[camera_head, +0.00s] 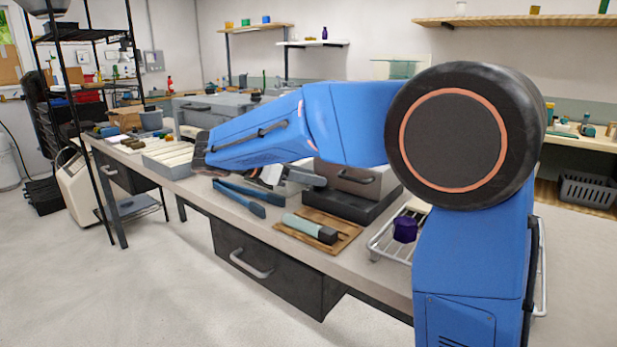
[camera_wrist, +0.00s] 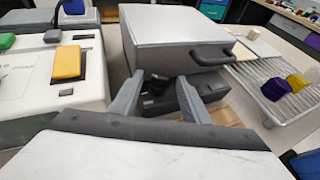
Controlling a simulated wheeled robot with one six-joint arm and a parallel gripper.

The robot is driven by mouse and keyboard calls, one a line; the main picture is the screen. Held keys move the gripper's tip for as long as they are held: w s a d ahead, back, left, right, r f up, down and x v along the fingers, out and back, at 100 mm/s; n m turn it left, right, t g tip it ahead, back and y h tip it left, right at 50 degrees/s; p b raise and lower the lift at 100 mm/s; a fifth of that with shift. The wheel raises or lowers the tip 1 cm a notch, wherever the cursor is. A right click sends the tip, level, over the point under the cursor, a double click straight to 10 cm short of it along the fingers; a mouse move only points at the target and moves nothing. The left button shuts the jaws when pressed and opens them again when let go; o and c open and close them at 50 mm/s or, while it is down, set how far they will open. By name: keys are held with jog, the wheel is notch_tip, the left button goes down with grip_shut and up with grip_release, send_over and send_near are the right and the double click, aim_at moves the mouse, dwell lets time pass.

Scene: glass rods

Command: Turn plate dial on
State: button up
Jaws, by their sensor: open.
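In the head view, my gripper (camera_head: 292,178) is at the end of my blue arm, beside the grey box with a handle (camera_head: 346,180) and above the table. In the wrist view, my gripper (camera_wrist: 160,80) is open, with its two grey fingers apart. Between and just beyond the fingers is a dark block (camera_wrist: 158,102) at the foot of the grey box (camera_wrist: 170,38). A small dark rounded shape, possibly the dial, shows between the fingertips. I cannot tell whether a finger touches it. In the head view the box rests on a dark base (camera_head: 345,205); no dial shows there.
A wooden board (camera_head: 345,240) holds a green-and-black tool (camera_head: 310,228). A wire rack (camera_head: 378,240) with a purple piece (camera_head: 405,229) stands to the right. Blue tongs (camera_head: 240,200) lie to the left. A white device with a yellow block (camera_wrist: 67,62) is close on the left.

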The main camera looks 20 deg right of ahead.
jog(key=c, duration=1.1)
jog(key=shift+o, duration=0.2)
jog(key=shift+w+m+g, duration=0.35)
jog(key=shift+m+g, duration=0.65)
jog(key=shift+g, duration=0.1)
jog(key=shift+w+m+g, duration=0.25)
jog(key=shift+m+g, duration=0.95)
jog(key=shift+g, duration=0.2)
jog(key=o, duration=1.1)
jog(key=shift+c, duration=0.2)
